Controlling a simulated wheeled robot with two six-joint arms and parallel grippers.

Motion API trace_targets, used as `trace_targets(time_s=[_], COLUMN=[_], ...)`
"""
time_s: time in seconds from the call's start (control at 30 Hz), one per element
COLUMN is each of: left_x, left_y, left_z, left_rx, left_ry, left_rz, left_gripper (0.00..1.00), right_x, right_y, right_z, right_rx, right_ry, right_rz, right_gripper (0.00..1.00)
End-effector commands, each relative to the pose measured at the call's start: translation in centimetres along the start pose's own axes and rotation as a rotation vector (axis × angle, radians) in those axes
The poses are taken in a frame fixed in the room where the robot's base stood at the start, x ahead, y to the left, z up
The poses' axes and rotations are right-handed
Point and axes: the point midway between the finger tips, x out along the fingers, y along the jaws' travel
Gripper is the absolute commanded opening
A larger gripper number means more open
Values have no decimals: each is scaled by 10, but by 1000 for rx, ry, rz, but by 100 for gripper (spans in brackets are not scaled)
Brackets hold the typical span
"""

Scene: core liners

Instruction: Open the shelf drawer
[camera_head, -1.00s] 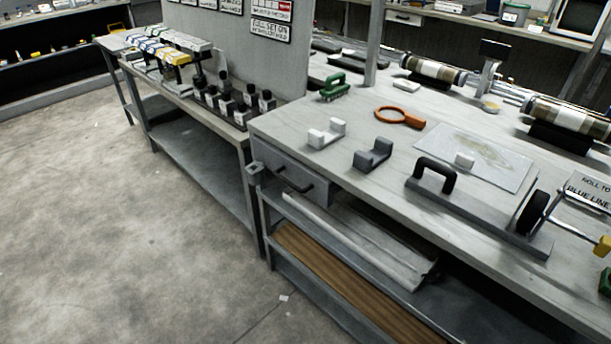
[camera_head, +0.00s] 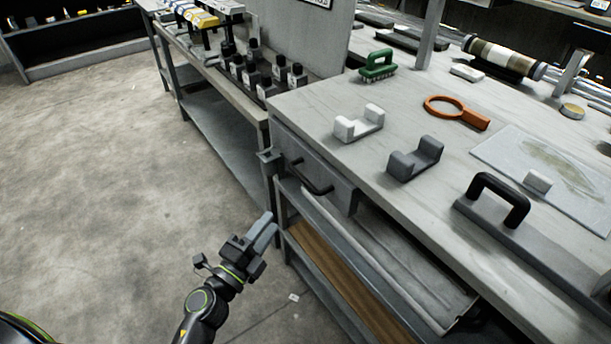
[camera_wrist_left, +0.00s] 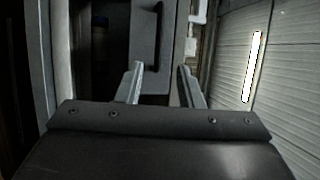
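The shelf drawer (camera_head: 338,188) is a grey front under the left end of the workbench, and it looks shut. Its black bar handle (camera_head: 311,178) stands out from the front. In the left wrist view the handle (camera_wrist_left: 158,35) shows as a dark bar beyond the fingers, on the drawer front (camera_wrist_left: 143,30). My left gripper (camera_head: 268,229) is below and left of the handle in the head view, apart from it. Its two fingers (camera_wrist_left: 160,85) are spread with nothing between them. My right gripper is not in view.
The workbench top (camera_head: 330,100) holds a white cradle (camera_head: 358,124), a grey cradle (camera_head: 415,160), an orange ring tool (camera_head: 456,111) and a green brush (camera_head: 377,66). A lower shelf with a wooden board (camera_head: 325,262) lies below the drawer. The floor (camera_head: 110,170) at left is clear.

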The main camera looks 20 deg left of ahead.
Motion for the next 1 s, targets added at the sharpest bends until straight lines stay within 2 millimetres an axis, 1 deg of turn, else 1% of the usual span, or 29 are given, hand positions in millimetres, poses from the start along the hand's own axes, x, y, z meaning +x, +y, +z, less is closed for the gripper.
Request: trace_targets(time_s=[0.03,0.1,0.4,0.6,0.8,1.0], left_x=[12,26,84,120,142,149], left_y=[-4,-3,-2,-1,0,0], left_z=[0,0,0,0,0,0], left_rx=[0,-1,-2,-2,-3,-3], left_ry=[1,0,0,0,-1,-1], left_rz=[-3,-3,-2,-2,0,1], left_gripper=[34,34,34,34,34,34], right_x=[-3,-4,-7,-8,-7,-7], right_y=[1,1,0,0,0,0], right_z=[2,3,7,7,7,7], right_rx=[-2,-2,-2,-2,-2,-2], right_ry=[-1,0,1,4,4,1], right_rz=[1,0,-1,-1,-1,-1], right_gripper=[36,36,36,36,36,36])
